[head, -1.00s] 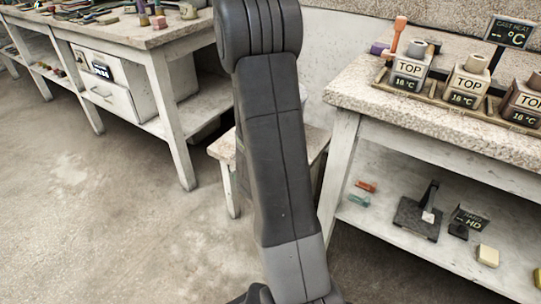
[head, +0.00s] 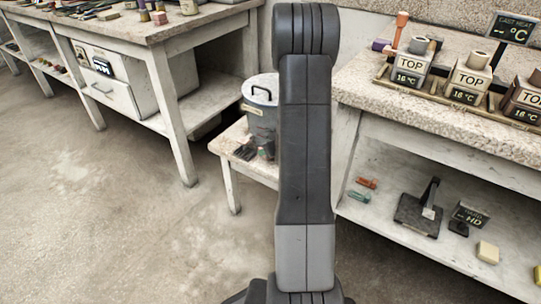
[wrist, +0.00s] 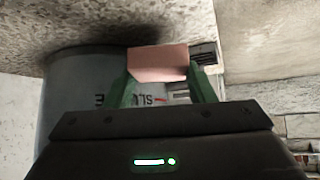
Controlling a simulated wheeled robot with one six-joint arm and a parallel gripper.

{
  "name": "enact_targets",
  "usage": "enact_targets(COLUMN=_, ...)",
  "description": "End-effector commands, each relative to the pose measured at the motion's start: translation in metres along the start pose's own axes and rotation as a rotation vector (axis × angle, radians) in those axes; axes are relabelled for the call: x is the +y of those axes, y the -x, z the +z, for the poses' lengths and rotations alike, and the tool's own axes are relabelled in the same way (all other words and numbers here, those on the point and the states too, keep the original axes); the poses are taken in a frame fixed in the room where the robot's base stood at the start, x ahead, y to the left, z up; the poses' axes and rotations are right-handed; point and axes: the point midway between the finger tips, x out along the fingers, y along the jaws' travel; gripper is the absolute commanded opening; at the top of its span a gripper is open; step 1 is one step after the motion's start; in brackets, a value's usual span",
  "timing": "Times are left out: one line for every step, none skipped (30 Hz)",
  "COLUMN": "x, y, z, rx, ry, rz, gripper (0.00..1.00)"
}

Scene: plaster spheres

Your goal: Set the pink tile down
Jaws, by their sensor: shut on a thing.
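The pink tile (wrist: 158,63) is held between the green fingers of my gripper (wrist: 162,80) in the wrist view. A grey bucket (wrist: 75,100) with upside-down lettering, partly hidden, is right behind the fingers and tile. I cannot tell whether the tile touches the bucket or the speckled surface (wrist: 70,22) at the top of the picture. In the head view, my arm's dark links cross the middle; the tile and gripper are not visible there.
The head view shows a lidded grey bucket (head: 260,108) and small dark items (head: 247,150) on a low bench (head: 228,143). Right is a workbench (head: 440,122) with labelled blocks (head: 467,84) and a lower shelf (head: 385,215). Left is another table (head: 180,32). Open floor (head: 110,220) lies between.

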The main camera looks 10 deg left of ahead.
Motion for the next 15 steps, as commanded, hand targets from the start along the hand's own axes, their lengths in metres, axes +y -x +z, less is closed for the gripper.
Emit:
enact_targets(x=-0.0004, y=-0.0104, z=0.0104, rx=-0.001, ry=-0.001, rz=-0.001, gripper=0.23)
enact_targets(x=-0.0004, y=-0.0130, z=0.0130, rx=0.000, ry=-0.001, rz=-0.001, gripper=0.23)
enact_targets(x=-0.0003, y=-0.0156, z=0.0156, rx=0.000, ry=-0.001, rz=0.000, gripper=0.23)
enact_targets(x=-0.0003, y=-0.0169, z=0.0168, rx=0.000, ry=0.000, rz=0.000, gripper=0.23)
enact_targets(x=-0.0003, y=-0.0175, z=0.0174, rx=0.000, ry=0.000, rz=0.000, gripper=0.23)
enact_targets(x=-0.0003, y=-0.0176, z=0.0175, rx=0.001, ry=0.000, rz=0.000, gripper=0.23)
enact_targets(x=-0.0003, y=-0.0173, z=0.0171, rx=0.001, ry=0.001, rz=0.000, gripper=0.23)
enact_targets(x=-0.0003, y=-0.0168, z=0.0166, rx=0.001, ry=0.001, rz=0.000, gripper=0.23)
enact_targets(x=-0.0004, y=-0.0163, z=0.0161, rx=0.001, ry=0.001, rz=0.000, gripper=0.23)
enact_targets(x=-0.0004, y=-0.0162, z=0.0160, rx=0.001, ry=0.001, rz=0.000, gripper=0.23)
enact_targets(x=-0.0004, y=-0.0162, z=0.0160, rx=0.001, ry=0.001, rz=0.000, gripper=0.23)
enact_targets(x=-0.0004, y=-0.0161, z=0.0160, rx=0.001, ry=0.001, rz=0.000, gripper=0.23)
enact_targets(x=-0.0005, y=-0.0162, z=0.0161, rx=0.001, ry=0.000, rz=0.000, gripper=0.23)
enact_targets(x=-0.0005, y=-0.0166, z=0.0166, rx=0.000, ry=0.000, rz=0.000, gripper=0.23)
enact_targets(x=-0.0005, y=-0.0176, z=0.0175, rx=0.000, ry=0.000, rz=0.000, gripper=0.23)
